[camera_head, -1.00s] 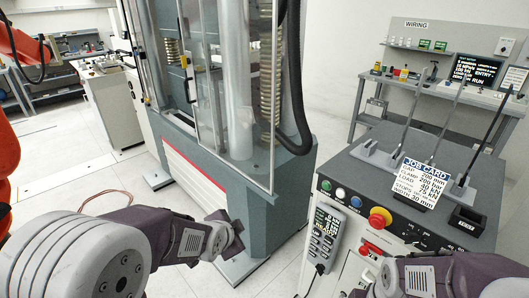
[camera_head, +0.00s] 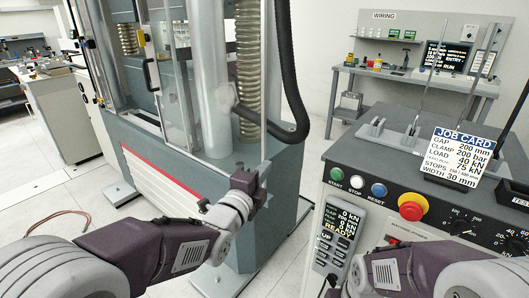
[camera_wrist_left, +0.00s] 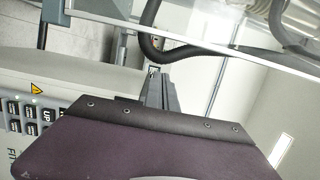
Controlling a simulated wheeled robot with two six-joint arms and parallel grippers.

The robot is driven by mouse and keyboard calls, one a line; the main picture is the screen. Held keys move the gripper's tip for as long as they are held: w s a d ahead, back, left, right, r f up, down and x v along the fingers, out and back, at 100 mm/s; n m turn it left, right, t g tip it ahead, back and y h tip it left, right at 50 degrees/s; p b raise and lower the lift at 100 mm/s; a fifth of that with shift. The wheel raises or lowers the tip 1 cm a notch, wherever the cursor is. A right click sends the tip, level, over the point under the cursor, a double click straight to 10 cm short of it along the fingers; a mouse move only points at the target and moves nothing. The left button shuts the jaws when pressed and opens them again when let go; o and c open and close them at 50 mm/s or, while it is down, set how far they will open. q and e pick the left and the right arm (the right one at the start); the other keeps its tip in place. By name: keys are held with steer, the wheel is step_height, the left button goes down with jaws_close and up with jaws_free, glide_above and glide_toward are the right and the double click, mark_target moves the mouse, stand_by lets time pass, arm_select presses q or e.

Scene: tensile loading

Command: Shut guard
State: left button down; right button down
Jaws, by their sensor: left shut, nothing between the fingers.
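The guard (camera_head: 178,85) is a clear panel in a grey metal frame on the front of the tall testing machine. A black handle (camera_head: 150,74) shows at the left side of the guard area. I cannot tell for certain whether the guard is open or shut. My left gripper (camera_head: 246,178) is shut and empty. In the head view it overlaps the lower right corner of the clear enclosure; contact is unclear. In the left wrist view its grey fingers (camera_wrist_left: 159,92) are together, below a pale frame rail (camera_wrist_left: 200,45). My right gripper is out of frame; only that arm shows at lower right.
A control console (camera_head: 345,175) with buttons, a red emergency stop (camera_head: 412,207) and a job card (camera_head: 462,152) stands on the right. A black hose (camera_head: 292,75) loops beside the machine. A wiring bench (camera_head: 400,80) is behind. Open floor lies at left.

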mark_target(265, 148)
arm_select(q)
steer(key=w, duration=1)
steer(key=shift+w+d+p, duration=0.15)
steer(key=shift+w+p, duration=0.25)
steer(key=shift+p, duration=0.05)
